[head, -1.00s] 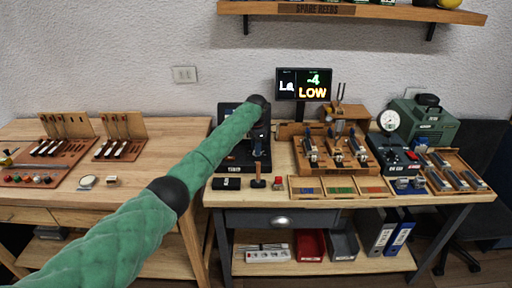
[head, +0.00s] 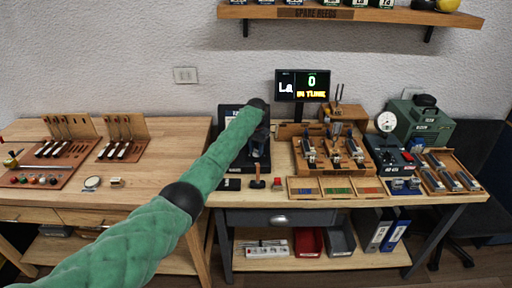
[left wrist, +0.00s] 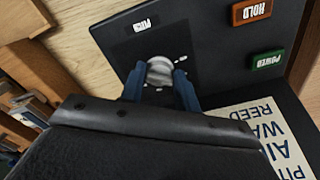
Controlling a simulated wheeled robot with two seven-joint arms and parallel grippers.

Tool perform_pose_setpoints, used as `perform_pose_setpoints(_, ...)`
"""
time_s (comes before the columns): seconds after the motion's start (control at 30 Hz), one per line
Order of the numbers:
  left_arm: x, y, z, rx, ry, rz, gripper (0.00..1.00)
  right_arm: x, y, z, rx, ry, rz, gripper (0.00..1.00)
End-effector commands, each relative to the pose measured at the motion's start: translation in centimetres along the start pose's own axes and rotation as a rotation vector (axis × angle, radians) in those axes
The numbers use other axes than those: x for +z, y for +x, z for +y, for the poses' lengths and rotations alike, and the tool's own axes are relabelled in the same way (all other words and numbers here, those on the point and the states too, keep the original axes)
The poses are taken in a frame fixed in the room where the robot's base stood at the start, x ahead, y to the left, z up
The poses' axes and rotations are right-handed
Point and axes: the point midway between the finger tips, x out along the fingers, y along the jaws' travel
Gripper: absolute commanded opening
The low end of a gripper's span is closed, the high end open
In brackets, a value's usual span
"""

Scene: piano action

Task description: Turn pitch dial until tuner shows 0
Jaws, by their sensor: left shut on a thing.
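My left gripper (left wrist: 161,80) is shut on the silver pitch dial (left wrist: 159,70), which stands on a dark panel (left wrist: 200,50) in the left wrist view. The dial sits between the two blue fingertips. In the head view my left gripper (head: 257,148) is at the dark tuner unit (head: 229,112), and the arm hides much of that unit and the dial. My right gripper is not in view.
A red HOLD button (left wrist: 251,11) and a green POWER button (left wrist: 267,59) lie near the dial. A wooden fixture (head: 330,165) with reed parts stands to the right.

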Motion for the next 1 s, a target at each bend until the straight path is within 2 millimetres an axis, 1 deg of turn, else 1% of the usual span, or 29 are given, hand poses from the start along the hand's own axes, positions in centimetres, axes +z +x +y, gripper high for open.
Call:
perform_pose_setpoints(0.2,-0.03,-0.01,0.05,0.0,-0.033,0.001,0.09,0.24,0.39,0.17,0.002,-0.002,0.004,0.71)
perform_pose_setpoints(0.57,-0.05,0.0,0.05,0.0,-0.036,0.001,0.09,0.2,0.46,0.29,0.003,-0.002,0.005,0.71)
perform_pose_setpoints(0.6,-0.05,-0.01,0.04,0.0,-0.036,0.001,0.38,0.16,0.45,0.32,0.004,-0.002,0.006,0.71)
perform_pose_setpoints(0.67,-0.04,-0.01,0.04,0.0,-0.036,0.001,0.49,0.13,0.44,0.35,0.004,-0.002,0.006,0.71)
perform_pose_setpoints(0.7,-0.04,-0.01,0.04,0.0,-0.036,0.001,0.53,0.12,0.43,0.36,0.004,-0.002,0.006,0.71)
perform_pose_setpoints(1.0,-0.05,-0.16,0.03,0.0,-0.035,0.001,0.53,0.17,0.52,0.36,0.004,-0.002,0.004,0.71)
